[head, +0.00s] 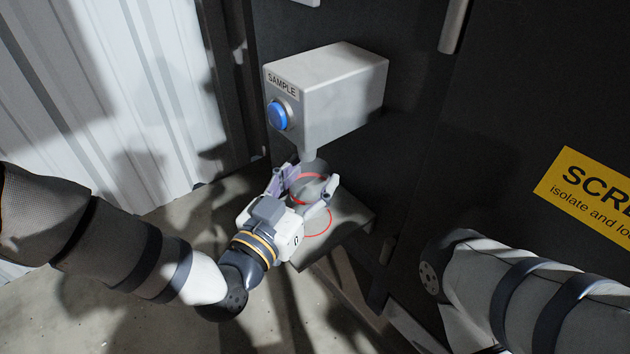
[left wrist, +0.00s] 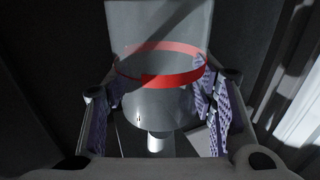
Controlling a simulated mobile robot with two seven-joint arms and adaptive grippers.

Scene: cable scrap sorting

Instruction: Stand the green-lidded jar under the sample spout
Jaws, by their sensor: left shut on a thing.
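A clear grey jar (head: 312,188) is held between the fingers of my left gripper (head: 305,193), below the sample spout (head: 308,155). In the left wrist view the jar (left wrist: 157,105) sits between the two purple finger pads. No green lid shows on it. Red curves (left wrist: 160,78) show around and through the jar; a red arc (head: 318,232) also shows on the grey shelf (head: 345,222). I cannot tell whether the jar's base touches the shelf. My right gripper is out of view.
The grey SAMPLE box (head: 335,95) with a blue button (head: 280,115) overhangs the shelf from a dark panel. A yellow sign (head: 590,190) is at the right. A white corrugated wall (head: 110,90) stands at the left.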

